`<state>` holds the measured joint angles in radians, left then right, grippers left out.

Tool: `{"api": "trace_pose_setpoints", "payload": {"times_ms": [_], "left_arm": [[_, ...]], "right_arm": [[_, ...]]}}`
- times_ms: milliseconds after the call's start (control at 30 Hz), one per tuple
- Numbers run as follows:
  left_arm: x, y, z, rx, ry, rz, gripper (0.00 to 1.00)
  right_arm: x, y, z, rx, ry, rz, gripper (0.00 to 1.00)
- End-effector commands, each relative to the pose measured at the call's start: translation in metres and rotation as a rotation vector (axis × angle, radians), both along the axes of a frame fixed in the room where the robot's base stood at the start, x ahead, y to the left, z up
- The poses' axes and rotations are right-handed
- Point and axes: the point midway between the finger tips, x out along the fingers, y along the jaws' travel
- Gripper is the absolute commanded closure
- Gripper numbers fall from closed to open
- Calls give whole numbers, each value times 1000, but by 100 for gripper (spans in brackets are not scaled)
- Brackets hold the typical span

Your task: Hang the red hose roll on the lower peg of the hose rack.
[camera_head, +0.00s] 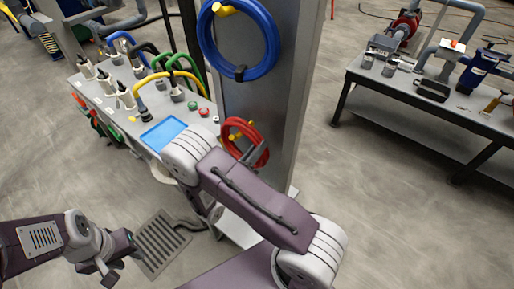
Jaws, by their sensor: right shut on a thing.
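The red hose roll (261,135) is in front of the grey hose rack panel (257,97), low down, in the head view. My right gripper (254,152) is shut on its lower right side; my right arm hides part of the roll. The yellow lower peg (236,136) shows within the roll's outline; I cannot tell whether the roll rests on it. A blue hose roll (270,45) hangs on the yellow upper peg (225,10), with a dark strap at its bottom. My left gripper (122,266) is open and empty, low at the left above the floor.
A bench (103,105) with pumps, coloured hoses, buttons and a blue tray (163,133) stands left of the rack. A dark workbench (440,105) with tools and a vise stands at the right. A floor grate (163,243) lies below. Floor between rack and workbench is clear.

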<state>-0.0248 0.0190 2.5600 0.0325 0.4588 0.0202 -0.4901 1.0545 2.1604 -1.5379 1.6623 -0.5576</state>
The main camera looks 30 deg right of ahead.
Motion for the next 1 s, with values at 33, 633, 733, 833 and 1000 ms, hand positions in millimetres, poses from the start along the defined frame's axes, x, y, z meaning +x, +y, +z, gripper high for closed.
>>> {"api": "trace_pose_setpoints", "payload": {"times_ms": [33,633,733,833,1000], "left_arm": [[0,0,0,0,0,0,64],[0,0,0,0,0,0,64],[0,0,0,0,0,0,64],[0,0,-1,0,0,0,64],[0,0,-5,0,0,0,64]], "right_arm": [[0,0,1,-2,-3,0,100],[0,0,0,-1,-2,0,57],[0,0,-1,1,2,0,57],[-2,6,-1,0,1,1,57],[-14,31,-4,0,-1,5,57]]}}
